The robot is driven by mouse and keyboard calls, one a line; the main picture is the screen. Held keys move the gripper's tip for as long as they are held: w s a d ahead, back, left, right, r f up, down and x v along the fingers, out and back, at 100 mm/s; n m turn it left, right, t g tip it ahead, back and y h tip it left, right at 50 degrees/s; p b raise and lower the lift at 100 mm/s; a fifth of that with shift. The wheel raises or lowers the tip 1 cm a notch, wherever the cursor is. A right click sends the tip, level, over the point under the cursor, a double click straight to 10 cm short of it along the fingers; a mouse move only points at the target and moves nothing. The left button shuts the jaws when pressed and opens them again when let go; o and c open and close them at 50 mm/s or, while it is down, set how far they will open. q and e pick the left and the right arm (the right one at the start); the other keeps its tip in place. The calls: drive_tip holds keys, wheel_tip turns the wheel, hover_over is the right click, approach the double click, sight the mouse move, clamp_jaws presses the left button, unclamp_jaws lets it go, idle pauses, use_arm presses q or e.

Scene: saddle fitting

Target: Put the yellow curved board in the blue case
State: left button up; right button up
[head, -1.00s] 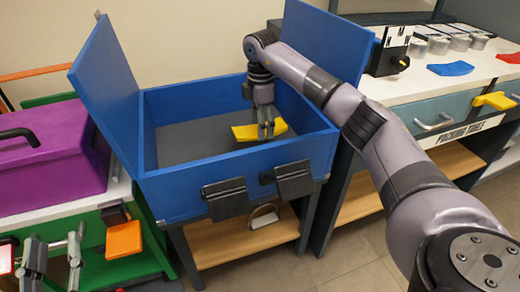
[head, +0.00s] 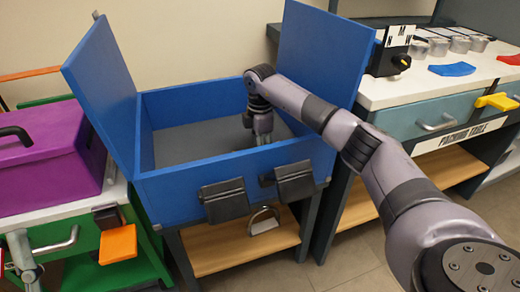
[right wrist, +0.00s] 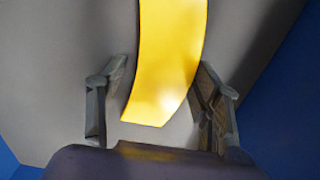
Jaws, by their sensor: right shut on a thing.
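The blue case (head: 240,165) stands open on a dark stand, its two lids raised. My right gripper (head: 263,136) reaches down inside it, near the front wall, with its fingertips partly hidden by that wall. The yellow curved board (right wrist: 165,65) lies between the fingers of my right gripper (right wrist: 160,105) in the right wrist view, and the gripper is shut on it. In the head view the board is hidden behind the front wall. A grey part of my left gripper (head: 22,255) shows at the lower left edge, too cut off to judge.
A purple toolbox (head: 50,155) stands on the green cabinet (head: 75,270) to the left. The packing table (head: 415,90) on the right carries a blue piece (head: 452,69), a red piece (head: 510,60) and several metal cups. The case's grey floor (head: 190,145) looks clear at the left.

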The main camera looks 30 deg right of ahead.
use_arm(q)
drive_tip(key=shift+w, duration=0.1)
use_arm(e)
drive_tip(key=o, duration=0.8)
drive_tip(key=shift+f, duration=0.1)
drive_tip(key=o, duration=0.4)
use_arm(q)
drive_tip(key=shift+f, duration=0.1)
use_arm(e)
drive_tip(key=shift+r, duration=0.45)
wheel_tip(320, 180, up, 5)
drive_tip(key=shift+r+p, duration=0.1)
drive_tip(key=shift+p, duration=1)
use_arm(q)
drive_tip(key=w+f+g+y+p, duration=0.1)
drive_tip(key=w+f+g+y, duration=0.1)
drive_tip(key=f+g, duration=0.3)
drive_tip(key=w+f+g+y+p, duration=0.1)
drive_tip(key=w+f+g, duration=0.3)
drive_tip(key=f, duration=0.6)
drive_tip(key=shift+a+f+g+y, duration=0.4)
drive_tip(key=shift+g+y, duration=0.1)
drive_tip(key=shift+g, duration=0.5)
use_arm(e)
drive_tip(key=shift+r, duration=3.1)
